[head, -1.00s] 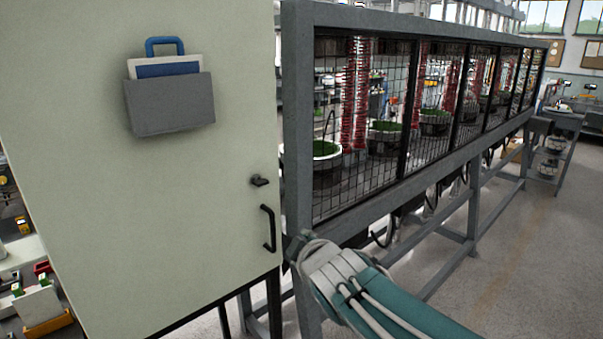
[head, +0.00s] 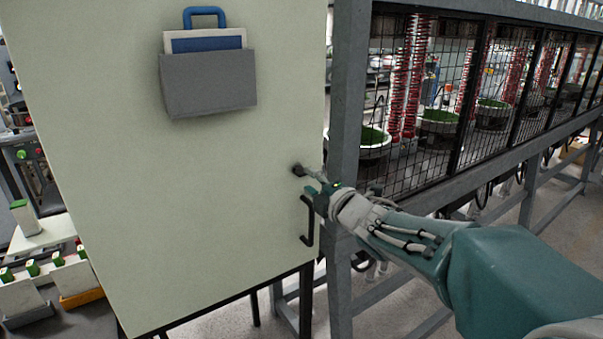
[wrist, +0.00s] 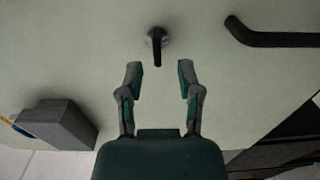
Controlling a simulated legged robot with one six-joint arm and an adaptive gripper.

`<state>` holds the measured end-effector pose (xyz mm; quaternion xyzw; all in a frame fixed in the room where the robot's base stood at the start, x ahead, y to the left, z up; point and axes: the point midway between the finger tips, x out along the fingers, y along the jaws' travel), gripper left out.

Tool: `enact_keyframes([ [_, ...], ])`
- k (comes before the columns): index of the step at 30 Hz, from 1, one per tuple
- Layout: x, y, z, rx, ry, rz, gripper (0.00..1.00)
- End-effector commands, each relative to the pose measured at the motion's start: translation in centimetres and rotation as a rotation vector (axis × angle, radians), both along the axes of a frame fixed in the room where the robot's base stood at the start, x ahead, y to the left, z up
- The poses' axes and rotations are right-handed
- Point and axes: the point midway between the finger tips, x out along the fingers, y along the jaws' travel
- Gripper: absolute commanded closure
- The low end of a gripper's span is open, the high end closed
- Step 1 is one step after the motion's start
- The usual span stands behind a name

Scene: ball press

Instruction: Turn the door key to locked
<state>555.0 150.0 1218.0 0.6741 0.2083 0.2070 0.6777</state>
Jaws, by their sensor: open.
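The door key (head: 298,170) is a small dark knob on the pale green cabinet door (head: 200,220), near its right edge and above the black handle (head: 308,222). In the wrist view the key (wrist: 157,45) shows a round base with a dark grip, and the door handle (wrist: 265,36) lies to its right. My gripper (wrist: 160,75) is open. Its two teal-tipped fingers are on either side of the line to the key, with the grip's end just short of the gap between them. In the head view my gripper (head: 318,178) is close to the key, partly over the door edge.
A grey document pocket (head: 208,92) with a blue folder is fixed high on the door. A caged frame (head: 348,130) with red springs and green-filled bowls stands to the right. A cluttered bench (head: 50,290) is at the left.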

Motion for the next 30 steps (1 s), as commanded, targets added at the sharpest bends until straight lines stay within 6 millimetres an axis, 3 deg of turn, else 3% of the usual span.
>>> enact_keyframes([
  [9,3.6,2.2,0.0,0.002,0.000,-0.001,0.54],
  [19,3.9,2.6,0.0,0.001,0.000,-0.002,0.54],
  [22,3.9,2.6,0.0,0.001,0.001,-0.002,0.99],
  [30,3.9,2.5,-0.1,0.003,0.003,-0.003,1.00],
])
